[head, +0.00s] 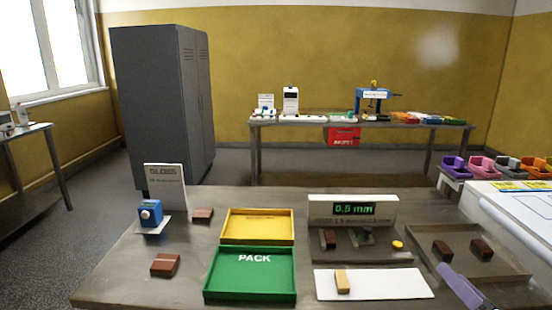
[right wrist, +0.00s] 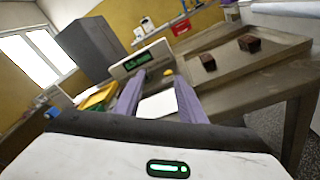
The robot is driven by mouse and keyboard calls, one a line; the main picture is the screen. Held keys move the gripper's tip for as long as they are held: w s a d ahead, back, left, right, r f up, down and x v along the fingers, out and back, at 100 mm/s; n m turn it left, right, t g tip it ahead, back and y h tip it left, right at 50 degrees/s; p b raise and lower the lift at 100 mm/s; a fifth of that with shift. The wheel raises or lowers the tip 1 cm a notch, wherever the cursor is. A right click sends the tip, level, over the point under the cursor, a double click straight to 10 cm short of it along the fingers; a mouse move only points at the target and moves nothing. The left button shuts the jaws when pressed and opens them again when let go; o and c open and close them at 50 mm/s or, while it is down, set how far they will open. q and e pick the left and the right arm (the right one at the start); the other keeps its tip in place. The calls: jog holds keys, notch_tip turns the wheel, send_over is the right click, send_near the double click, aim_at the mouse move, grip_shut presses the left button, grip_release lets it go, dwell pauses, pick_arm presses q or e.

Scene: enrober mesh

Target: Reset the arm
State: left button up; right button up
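My right gripper (head: 466,288) enters the head view at the lower right, with a purple finger showing over the front right of the table. In the right wrist view, my right gripper (right wrist: 158,92) has its two purple fingers spread apart with nothing between them. It is beside the metal tray (head: 510,262) holding two brown blocks (head: 443,250) (head: 481,249). The white mat (head: 400,284) with a tan block (head: 342,281) lies to its left. My left gripper is not in view.
A green PACK tray (head: 250,297), a yellow tray (head: 257,240), and a gauge reading 0.5 mm (head: 353,209) stand on the table. Brown blocks (head: 165,265) (head: 203,215) and a blue device (head: 150,213) are at left. The table's front left is partly clear.

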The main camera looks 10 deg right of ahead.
jog(key=s+a+f+m+g+h, duration=0.1)
jog(key=s+a+f+m+g, duration=0.35)
jog(key=f+m, duration=0.4)
jog(key=s+a+f+m+g+h, duration=0.1)
jog(key=s+a+f+m+g, duration=0.2)
jog(key=s+f+m, duration=0.5)
jog(key=s+a+f+m+g+y, duration=0.2)
jog(key=s+a+m+g, duration=0.15)
jog(key=a, duration=0.45)
jog(key=s+a+f+m+g+y, duration=0.25)
jog(key=s+a+m, duration=0.2)
jog(key=a, duration=0.35)
pick_arm(q)
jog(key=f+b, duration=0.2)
jog(key=b, duration=0.1)
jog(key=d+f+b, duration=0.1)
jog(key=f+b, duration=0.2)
jog(key=b, duration=0.1)
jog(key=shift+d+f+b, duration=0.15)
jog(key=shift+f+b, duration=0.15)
pick_arm(e)
jog(key=w+a+f+t+y, duration=0.1)
jog(key=w+a+f+t, duration=0.1)
jog(key=f, duration=0.6)
jog(key=w+a+f+t+y, duration=0.1)
jog(key=w+a+f+t, duration=0.2)
jog(key=f, duration=0.6)
jog(key=shift+a, duration=0.35)
